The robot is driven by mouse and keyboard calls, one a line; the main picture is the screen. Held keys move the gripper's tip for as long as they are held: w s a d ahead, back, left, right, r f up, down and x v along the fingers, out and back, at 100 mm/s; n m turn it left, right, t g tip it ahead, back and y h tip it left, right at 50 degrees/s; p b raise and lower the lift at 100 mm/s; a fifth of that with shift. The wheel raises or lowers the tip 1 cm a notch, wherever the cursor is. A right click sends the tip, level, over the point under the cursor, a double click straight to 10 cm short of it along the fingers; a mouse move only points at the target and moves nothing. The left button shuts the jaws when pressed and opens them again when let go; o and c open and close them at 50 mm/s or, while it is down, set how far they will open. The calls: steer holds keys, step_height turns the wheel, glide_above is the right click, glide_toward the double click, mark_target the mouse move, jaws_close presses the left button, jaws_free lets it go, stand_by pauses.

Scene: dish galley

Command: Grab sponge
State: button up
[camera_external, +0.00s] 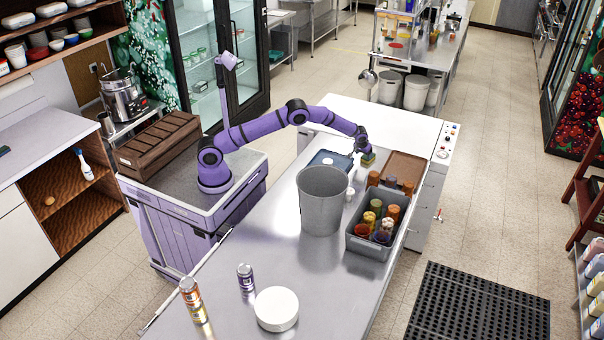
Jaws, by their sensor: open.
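A small yellow and green block, which looks like the sponge (368,159), shows at the far end of the steel counter. My gripper (363,151) is right above it, pointing down, with the arm stretched out over the counter. The jaws are open. The fingertips are small here and partly hidden, so I cannot tell whether they touch the sponge or stand around it.
A tall grey bin (322,201) stands on the steel counter (235,318) close to my arm. A grey tub (368,246) of several jars, a brown tray (404,168) and a blue board (328,159) are nearby. Cans (245,278) and a white round container (276,309) stand at the near end.

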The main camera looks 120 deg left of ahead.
mark_target(365, 158)
steer(key=shift+x, duration=2.8)
steer(key=c, duration=0.7)
